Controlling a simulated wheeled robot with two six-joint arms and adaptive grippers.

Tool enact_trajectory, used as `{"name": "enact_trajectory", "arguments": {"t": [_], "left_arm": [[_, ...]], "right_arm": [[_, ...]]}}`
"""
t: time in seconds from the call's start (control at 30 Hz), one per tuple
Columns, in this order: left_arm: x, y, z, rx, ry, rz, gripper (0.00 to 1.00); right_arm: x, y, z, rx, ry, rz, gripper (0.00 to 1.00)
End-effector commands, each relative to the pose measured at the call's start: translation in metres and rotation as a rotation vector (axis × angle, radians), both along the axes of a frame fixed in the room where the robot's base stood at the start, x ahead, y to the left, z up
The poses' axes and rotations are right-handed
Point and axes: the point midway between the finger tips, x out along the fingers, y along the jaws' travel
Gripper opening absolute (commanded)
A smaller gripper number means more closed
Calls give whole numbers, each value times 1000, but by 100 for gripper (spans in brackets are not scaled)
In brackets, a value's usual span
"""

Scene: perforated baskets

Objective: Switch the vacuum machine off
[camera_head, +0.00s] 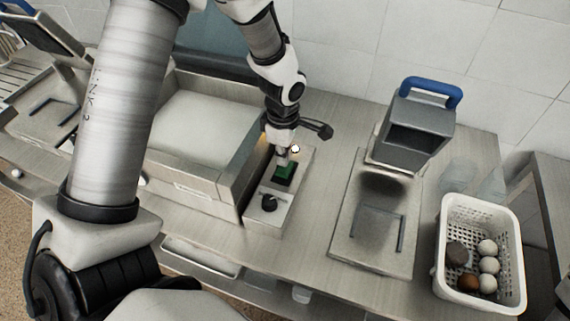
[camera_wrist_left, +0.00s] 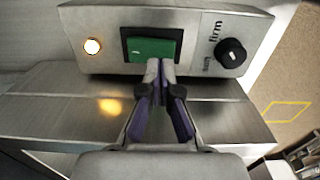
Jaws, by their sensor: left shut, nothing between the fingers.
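The vacuum machine (camera_head: 205,128) is a steel unit with a control panel (camera_head: 276,205) at its right side. The panel bears a green rocker switch (camera_head: 285,171), a black knob (camera_head: 269,203) and a round lamp that glows warm. In the left wrist view the green switch (camera_wrist_left: 150,49) sits between the lit lamp (camera_wrist_left: 92,46) and the knob (camera_wrist_left: 231,53). My left gripper (camera_wrist_left: 157,68) is shut and empty, its tips at the lower right edge of the switch. I cannot tell whether they touch it. In the head view the gripper (camera_head: 281,155) partly covers the switch. My right gripper is not in view.
A white perforated basket (camera_head: 437,260) with several round items stands at the right. A press with a blue handle (camera_head: 433,91) stands behind a steel plate (camera_head: 345,249). The bench between panel and plate is clear. Another device (camera_head: 45,100) stands at the far left.

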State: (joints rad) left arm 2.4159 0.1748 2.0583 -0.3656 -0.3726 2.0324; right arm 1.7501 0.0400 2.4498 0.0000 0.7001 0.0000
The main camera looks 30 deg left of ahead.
Motion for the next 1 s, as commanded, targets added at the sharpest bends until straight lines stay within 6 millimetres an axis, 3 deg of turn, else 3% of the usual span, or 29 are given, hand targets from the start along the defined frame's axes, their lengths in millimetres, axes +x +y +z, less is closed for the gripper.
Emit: {"name": "enact_trajectory", "arguments": {"t": [1.0], "left_arm": [[0,0,-7,0,0,0,0]], "right_arm": [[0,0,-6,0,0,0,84]]}}
